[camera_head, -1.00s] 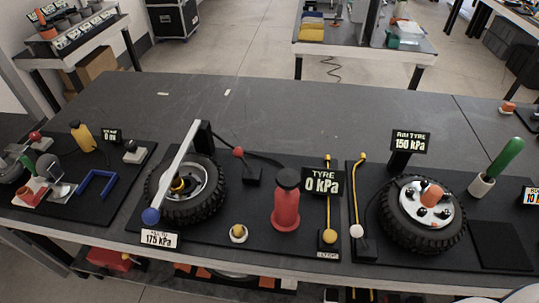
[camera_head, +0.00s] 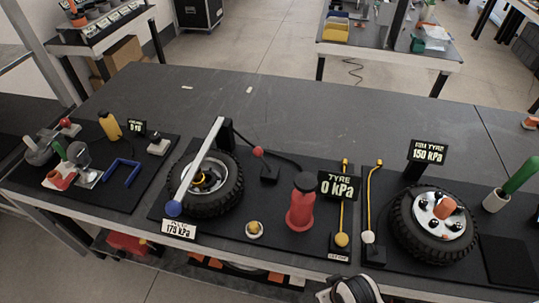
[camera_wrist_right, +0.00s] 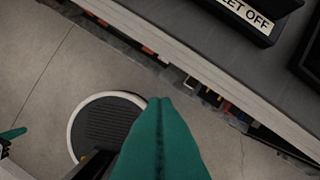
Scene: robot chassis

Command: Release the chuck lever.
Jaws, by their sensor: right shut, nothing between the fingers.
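A long pale lever (camera_head: 203,165) with a blue ball knob (camera_head: 173,208) slants across the left wheel (camera_head: 222,196), from a black post at the back to the front edge. A shorter lever with a red ball (camera_head: 258,152) stands on a black block to its right. I cannot tell from a label which is the chuck lever. My right gripper (camera_wrist_right: 160,100) has green fingers, shut and empty, over the floor in front of the bench. A small green tip (camera_wrist_right: 12,134) at the left edge of the wrist view may be my left gripper; its jaws cannot be made out.
A red bottle-shaped piece (camera_head: 300,208), a "TYRE 0 kPa" sign (camera_head: 338,187) and yellow-ended rods (camera_head: 342,239) stand right of the wheel. A second wheel (camera_head: 405,235) sits further right. The bench edge (camera_wrist_right: 200,80) crosses the wrist view.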

